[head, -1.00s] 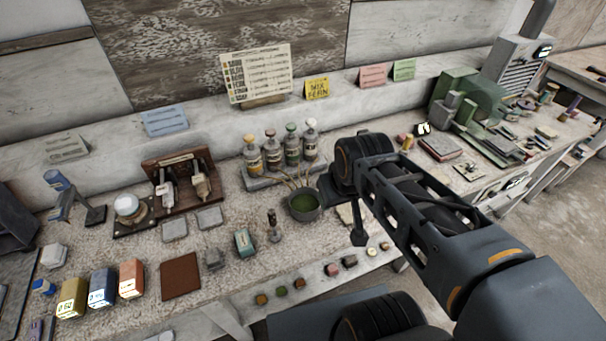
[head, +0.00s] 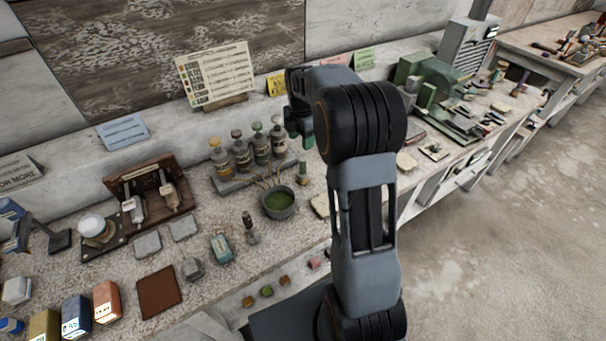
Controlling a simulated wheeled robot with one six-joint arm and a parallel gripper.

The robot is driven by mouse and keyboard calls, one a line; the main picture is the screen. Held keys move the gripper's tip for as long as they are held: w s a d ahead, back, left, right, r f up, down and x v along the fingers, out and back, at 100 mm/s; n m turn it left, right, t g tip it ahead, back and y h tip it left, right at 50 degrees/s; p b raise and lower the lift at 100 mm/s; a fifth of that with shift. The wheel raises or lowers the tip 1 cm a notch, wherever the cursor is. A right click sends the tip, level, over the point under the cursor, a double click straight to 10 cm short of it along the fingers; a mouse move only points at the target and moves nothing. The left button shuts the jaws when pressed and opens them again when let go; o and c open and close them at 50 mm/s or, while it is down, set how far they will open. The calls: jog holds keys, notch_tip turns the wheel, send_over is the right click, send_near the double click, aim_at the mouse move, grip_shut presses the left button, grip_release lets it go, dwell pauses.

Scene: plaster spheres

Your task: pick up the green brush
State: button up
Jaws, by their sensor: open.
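I cannot clearly pick out a green brush. Several thin light sticks (head: 274,181) lean at the back of a grey bowl (head: 279,212) with green contents; whether one is the brush is too small to tell. My gripper (head: 298,136) hangs at the end of my raised arm, right of the bottles and above the back of the bench. It is open, with nothing seen held in it. A small green patch (head: 308,141) shows beside its fingers; I cannot tell what it is. My wrist and forearm hide part of the bench behind them.
Several stoppered bottles (head: 241,156) stand in a row behind the bowl. A card board (head: 217,75) leans at the wall. A green machine (head: 428,74) stands further right. Small blocks and a brown square (head: 158,291) lie at front left. The floor at right is clear.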

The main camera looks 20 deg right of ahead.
aim_at(303, 166)
notch_tip(303, 166, down, 7)
jog(key=shift+f+p, duration=0.1)
jog(key=shift+p, duration=0.2)
jog(key=shift+s+d+f+p, duration=0.1)
jog(key=shift+f+p, duration=0.3)
jog(key=shift+f, duration=1)
jog(key=shift+d+f+p, duration=0.1)
jog(key=shift+f+p, duration=0.25)
jog(key=shift+f, duration=1)
jog(key=c, duration=1)
jog(key=shift+r, duration=0.1)
